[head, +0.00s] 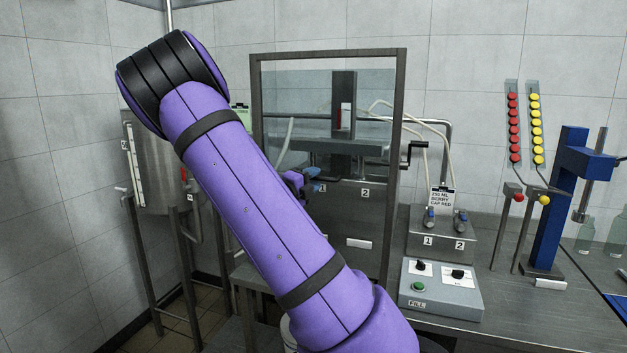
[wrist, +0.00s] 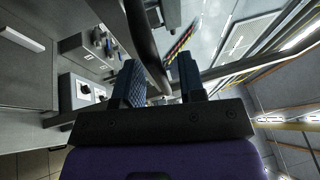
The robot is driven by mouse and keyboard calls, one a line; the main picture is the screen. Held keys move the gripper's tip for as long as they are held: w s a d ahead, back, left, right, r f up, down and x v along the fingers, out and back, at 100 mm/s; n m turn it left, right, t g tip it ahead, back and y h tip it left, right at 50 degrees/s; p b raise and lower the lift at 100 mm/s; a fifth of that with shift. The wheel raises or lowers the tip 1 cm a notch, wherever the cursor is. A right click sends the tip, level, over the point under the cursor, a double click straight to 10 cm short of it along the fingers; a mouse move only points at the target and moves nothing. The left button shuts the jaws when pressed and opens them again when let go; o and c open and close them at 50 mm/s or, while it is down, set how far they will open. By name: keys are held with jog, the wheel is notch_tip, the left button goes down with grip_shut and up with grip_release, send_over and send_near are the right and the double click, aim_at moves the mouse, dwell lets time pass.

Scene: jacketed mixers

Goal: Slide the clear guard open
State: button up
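The clear guard (head: 375,85) is a see-through panel in a dark upright frame, standing in front of the filling machine in the head view. My purple arm crosses the guard's left and lower part and hides much of it. My gripper (head: 308,183) is in front of the panel, near its middle. In the wrist view my gripper (wrist: 163,83) has its two dark ribbed fingers apart. A dark bar shows in the gap between them; I cannot tell whether it lies between the fingers or beyond them.
A grey control box (head: 440,290) with knobs and a green button sits on the bench at right. Behind it is a valve block (head: 440,240). A blue press (head: 560,200) and bottles (head: 587,235) stand farther right. A steel tank (head: 150,165) stands at left.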

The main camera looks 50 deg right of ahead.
jog(key=a+f, duration=0.1)
jog(key=a, duration=0.9)
jog(key=shift+a+f, duration=0.15)
jog(key=shift+f, duration=0.25)
jog(key=s+a+m+g+y, duration=0.1)
jog(key=s+a+m+y, duration=0.2)
jog(key=s+m+y, duration=0.5)
jog(key=s+a+m+g+y, duration=0.1)
jog(key=s+a+m+y, duration=0.3)
jog(key=m, duration=0.6)
jog(key=s+a+r+m+t+y, duration=0.3)
jog(key=s+a+r+m+y, duration=0.1)
jog(key=s+a+m, duration=0.3)
jog(key=s+a+r+m+t+y, duration=0.4)
jog(key=s+a+m, duration=0.3)
jog(key=a+m, duration=0.3)
jog(key=shift+a+r, duration=0.2)
jog(key=shift+r, duration=0.1)
jog(key=shift+s, duration=0.1)
dwell(0.5)
